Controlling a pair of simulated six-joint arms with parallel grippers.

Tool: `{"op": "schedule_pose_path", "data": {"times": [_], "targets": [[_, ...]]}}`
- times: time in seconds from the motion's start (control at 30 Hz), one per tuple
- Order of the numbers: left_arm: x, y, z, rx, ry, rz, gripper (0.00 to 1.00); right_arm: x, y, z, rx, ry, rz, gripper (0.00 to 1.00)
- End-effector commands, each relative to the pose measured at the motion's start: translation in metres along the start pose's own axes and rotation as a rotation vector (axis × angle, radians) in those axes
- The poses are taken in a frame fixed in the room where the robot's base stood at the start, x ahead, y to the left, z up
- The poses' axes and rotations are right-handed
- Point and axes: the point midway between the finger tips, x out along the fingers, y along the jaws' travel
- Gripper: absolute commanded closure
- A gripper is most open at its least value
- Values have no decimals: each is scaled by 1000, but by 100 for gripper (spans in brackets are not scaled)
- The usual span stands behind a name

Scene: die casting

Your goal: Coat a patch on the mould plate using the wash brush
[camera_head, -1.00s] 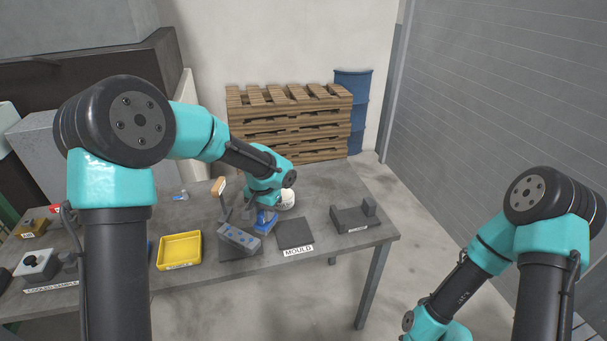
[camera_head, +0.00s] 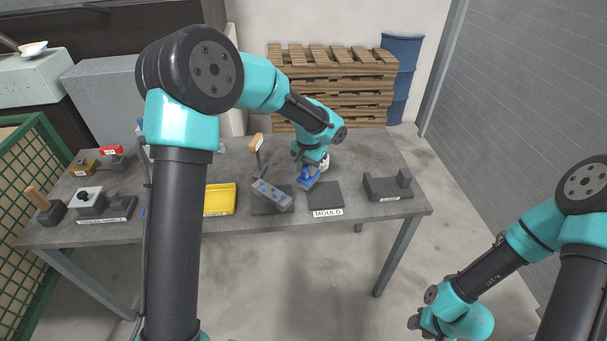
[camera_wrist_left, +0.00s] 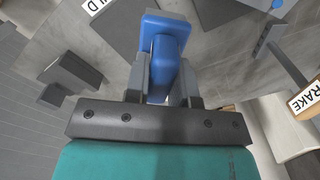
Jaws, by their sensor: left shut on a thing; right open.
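The mould plate (camera_head: 326,195) is a dark flat square behind the MOULD label, near the table's front edge. It also shows at the upper left of the left wrist view (camera_wrist_left: 122,22). My left gripper (camera_head: 309,168) is shut on a blue piece with a wide head, apparently the wash brush (camera_head: 308,180). The piece is just left of the mould plate; whether it touches anything is unclear. In the left wrist view, the brush (camera_wrist_left: 163,50) sits between the grey fingers. My right gripper (camera_head: 420,322) is low at the right, away from the table, open and empty.
A grey block with blue spots (camera_head: 272,195) lies left of the mould plate. A dark clamp block (camera_head: 388,187) is to the right, a yellow tray (camera_head: 221,199) to the left. A white pot (camera_head: 325,161) is partly hidden behind my left gripper. A wooden-handled tool (camera_head: 257,146) stands nearby.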

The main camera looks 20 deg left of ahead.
Motion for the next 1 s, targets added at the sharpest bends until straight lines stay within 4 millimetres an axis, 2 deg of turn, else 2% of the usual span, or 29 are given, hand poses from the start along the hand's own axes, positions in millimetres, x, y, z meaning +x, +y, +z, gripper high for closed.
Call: {"op": "schedule_pose_path", "data": {"times": [0.03,0.17,0.57,1.0], "targets": [[1,3,-8,0,1,0,96,0,0,0,0,0,0,57],[1,5,-18,-3,0,0,96,0,0,0,0,0,0,57],[4,6,-18,-3,-1,0,96,0,0,0,0,0,0,57],[40,11,-21,7,-3,0,96,0,0,0,0,0,0,57]]}}
